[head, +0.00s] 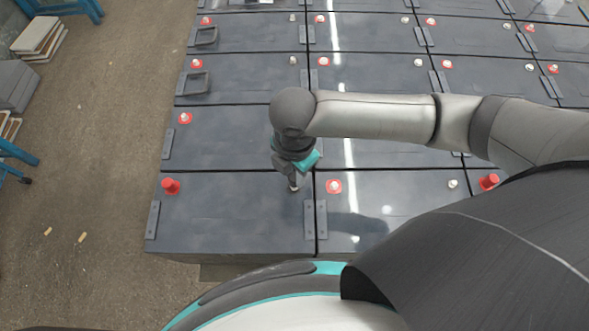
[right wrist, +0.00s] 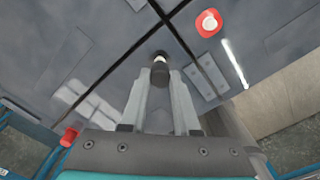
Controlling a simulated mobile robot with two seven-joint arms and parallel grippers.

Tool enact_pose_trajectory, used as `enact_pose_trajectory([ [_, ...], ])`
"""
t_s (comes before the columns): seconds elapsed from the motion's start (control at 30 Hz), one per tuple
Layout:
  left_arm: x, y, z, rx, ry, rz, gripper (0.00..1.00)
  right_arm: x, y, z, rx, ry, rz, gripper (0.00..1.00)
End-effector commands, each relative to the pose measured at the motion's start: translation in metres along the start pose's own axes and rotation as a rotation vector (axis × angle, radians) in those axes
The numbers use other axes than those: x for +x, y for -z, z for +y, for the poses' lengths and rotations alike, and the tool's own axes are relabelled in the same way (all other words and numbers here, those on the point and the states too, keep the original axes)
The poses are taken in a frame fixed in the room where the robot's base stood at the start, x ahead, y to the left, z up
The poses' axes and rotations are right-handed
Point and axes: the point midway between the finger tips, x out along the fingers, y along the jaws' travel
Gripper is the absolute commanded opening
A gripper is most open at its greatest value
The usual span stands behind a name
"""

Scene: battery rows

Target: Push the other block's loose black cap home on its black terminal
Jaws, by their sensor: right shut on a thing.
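In the head view the gripper hides the cap. My left gripper is in neither view.
A red cap (head: 170,186) stands on the same block's left terminal. The neighbouring block has a bare post in a red ring (head: 334,186) and a pale post (head: 453,184). Another red cap (head: 489,182) stands further right. Metal link plates (head: 322,219) flank the seam. Open floor lies left.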

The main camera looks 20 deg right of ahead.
Motion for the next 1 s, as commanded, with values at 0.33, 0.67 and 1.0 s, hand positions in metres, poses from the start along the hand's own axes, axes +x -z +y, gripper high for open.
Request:
enact_pose_trajectory([
  [0.33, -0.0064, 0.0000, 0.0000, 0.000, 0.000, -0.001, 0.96, -0.0013, -0.0001, 0.0002, 0.001, 0.000, 0.000, 0.00],
  [0.67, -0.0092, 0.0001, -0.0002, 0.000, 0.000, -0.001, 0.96, -0.0005, 0.0000, 0.0002, 0.000, 0.000, 0.000, 0.00],
  [1.0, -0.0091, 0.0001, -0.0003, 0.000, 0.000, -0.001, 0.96, 0.0000, -0.0001, 0.0001, 0.000, 0.000, 0.000, 0.00],
])
